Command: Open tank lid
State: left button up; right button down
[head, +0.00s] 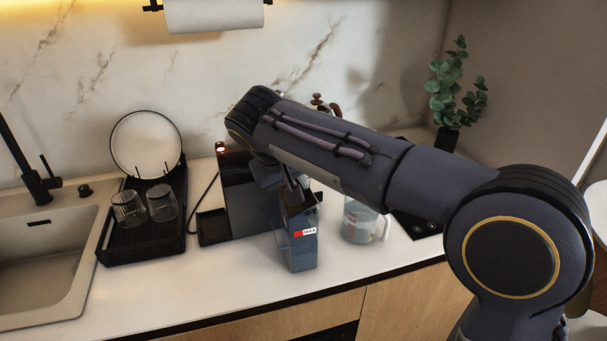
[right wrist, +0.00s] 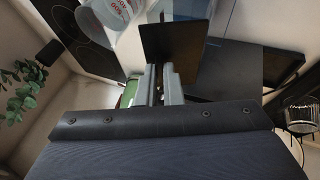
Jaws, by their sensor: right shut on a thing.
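The tank (head: 299,250) is a see-through blue-grey box with a small red and white label, standing upright on the counter in front of the coffee machine (head: 240,190). Its dark lid (head: 300,207) is at the top, partly hidden by my right gripper (head: 295,188). In the right wrist view the lid shows as a dark square panel (right wrist: 178,48) at the fingertips. My right gripper (right wrist: 161,80) is shut on the lid. I cannot tell how far the lid is tilted from the tank. My left gripper is not in view.
A clear measuring jug (head: 357,222) stands just right of the tank, by a black hob (head: 418,226). A black dish rack (head: 143,235) with two glasses and a plate is at the left, beside the sink (head: 40,255). A plant (head: 453,95) stands at the back right.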

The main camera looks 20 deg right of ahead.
jog(key=h, duration=0.1)
jog(key=a+h+p, duration=0.1)
jog(key=shift+a+r+n+h, duration=0.3)
jog(key=shift+r+h, duration=0.1)
jog(key=shift+s+a+f+n+t+h+p, duration=0.15)
jog(key=shift+a+n+t+h, duration=0.5)
jog(key=shift+h, duration=0.8)
jog(key=shift+w+a+f+n+t+h+p, duration=0.1)
jog(key=shift+a+f+n+t+h+p, duration=0.15)
jog(key=shift+a+h, duration=0.95)
jog(key=shift+s+a+f+n+t+h+p, duration=0.1)
jog(key=shift+a+f+n+t+h, duration=0.25)
jog(key=shift+h, duration=1.4)
jog(key=shift+a+r, duration=0.1)
jog(key=shift+a, duration=0.1)
jog(key=c, duration=1.6)
grip_release()
jog(key=shift+o, duration=0.2)
